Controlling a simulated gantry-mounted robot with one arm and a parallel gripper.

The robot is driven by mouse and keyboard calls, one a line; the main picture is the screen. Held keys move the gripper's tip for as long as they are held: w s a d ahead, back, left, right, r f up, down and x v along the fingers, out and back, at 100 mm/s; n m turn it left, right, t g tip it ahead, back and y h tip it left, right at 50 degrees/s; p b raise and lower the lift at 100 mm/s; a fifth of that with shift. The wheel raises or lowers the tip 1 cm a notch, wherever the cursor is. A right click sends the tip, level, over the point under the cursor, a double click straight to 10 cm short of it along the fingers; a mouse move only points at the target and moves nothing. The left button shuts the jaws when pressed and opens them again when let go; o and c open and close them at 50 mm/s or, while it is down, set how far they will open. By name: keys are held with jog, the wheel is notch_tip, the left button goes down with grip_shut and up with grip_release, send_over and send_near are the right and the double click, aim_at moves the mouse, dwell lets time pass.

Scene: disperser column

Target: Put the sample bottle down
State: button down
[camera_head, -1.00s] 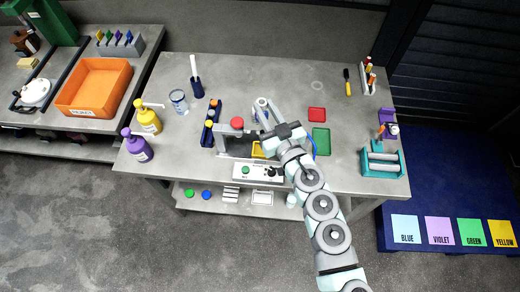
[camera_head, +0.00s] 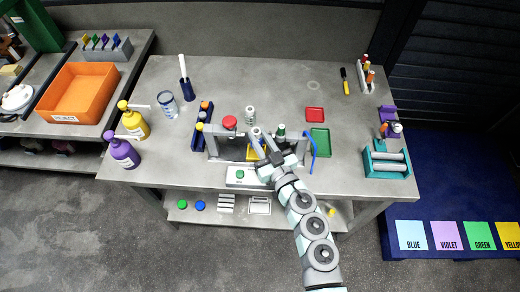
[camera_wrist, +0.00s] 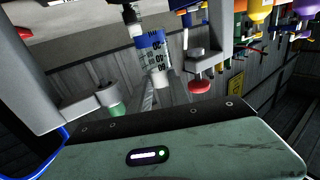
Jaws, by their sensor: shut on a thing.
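My gripper (camera_head: 264,138) is over the middle of the grey table, within the frame of the grey press. In the wrist view, a small bottle (camera_wrist: 152,50) with a blue and white label shows at the fingers, upside down in the picture. My gripper appears shut on this sample bottle; its contact and base are partly hidden. In the head view, a pale bottle (camera_head: 250,115) shows just behind the fingers, and I cannot tell whether it is the same one.
The press has a red knob (camera_head: 230,122) and a yellow plate (camera_head: 254,153). A blue tube (camera_head: 313,150) is at its right. A rack (camera_head: 203,125) stands left. The table's back middle is clear.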

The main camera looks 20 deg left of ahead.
aim_at(261, 144)
notch_tip(261, 144, down, 3)
jog(key=shift+w+d+f+b, duration=0.1)
jog(key=shift+w+f+b, duration=0.1)
jog(key=shift+b, duration=0.35)
jog(key=shift+s+f+p, duration=0.15)
jog(key=shift+f+p, duration=0.3)
jog(key=shift+f, duration=0.3)
jog(key=shift+f, duration=0.15)
jog(key=c, duration=1.2)
grip_release()
jog(key=shift+f+b, duration=0.25)
jog(key=shift+b, duration=0.55)
